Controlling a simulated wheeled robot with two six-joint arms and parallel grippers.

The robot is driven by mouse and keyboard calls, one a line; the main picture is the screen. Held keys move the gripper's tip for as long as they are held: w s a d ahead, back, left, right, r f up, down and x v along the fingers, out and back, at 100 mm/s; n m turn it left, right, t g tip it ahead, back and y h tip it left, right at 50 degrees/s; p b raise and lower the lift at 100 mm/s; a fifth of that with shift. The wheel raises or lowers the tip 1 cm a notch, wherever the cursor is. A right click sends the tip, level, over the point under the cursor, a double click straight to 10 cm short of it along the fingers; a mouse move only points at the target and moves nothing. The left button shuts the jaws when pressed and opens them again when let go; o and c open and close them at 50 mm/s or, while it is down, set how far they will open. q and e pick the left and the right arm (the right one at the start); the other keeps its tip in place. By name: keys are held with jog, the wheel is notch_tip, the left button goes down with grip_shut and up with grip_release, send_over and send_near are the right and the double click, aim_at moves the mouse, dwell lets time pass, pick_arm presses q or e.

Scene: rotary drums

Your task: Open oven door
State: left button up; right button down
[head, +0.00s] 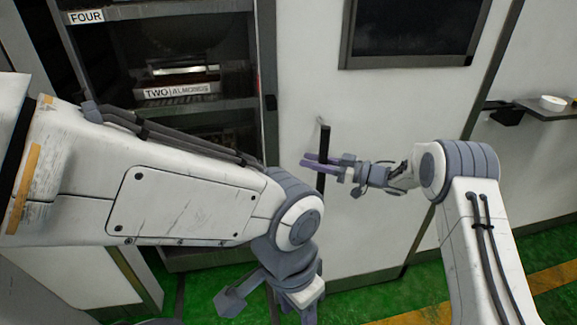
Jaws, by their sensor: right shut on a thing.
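The oven door (385,100) looks like a tall white panel with a dark framed screen or window (418,24) near its top. A black upright handle (324,141) stands on the panel, left of its middle. My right gripper (312,161) comes in from the right, and its purple-grey fingers are shut on the handle. The lower handle shows just below the fingers. The door looks flush with its surround. My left gripper (275,299) hangs low at the bottom middle, away from the handle. Its fingertips are partly hidden or cut off.
An open rack (263,60) at the left has shelves with labels "FOUR" and "TWO ALMONDS". A small shelf (548,112) with a white round item (552,103) is at the right. The green floor (440,290) has yellow stripes. My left arm covers much of the lower left.

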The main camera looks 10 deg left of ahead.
jog(key=shift+w+d, duration=0.3)
jog(key=shift+d, duration=0.35)
jog(key=shift+w+d, duration=0.3)
jog(key=shift+d, duration=0.35)
jog(key=shift+w+d, duration=0.3)
jog(key=shift+d, duration=0.35)
jog(key=c, duration=0.9)
grip_release()
jog(key=s+d+b, duration=0.1)
jog(key=d, duration=0.9)
jog(key=shift+s+d, duration=0.2)
jog(key=shift+s, duration=0.1)
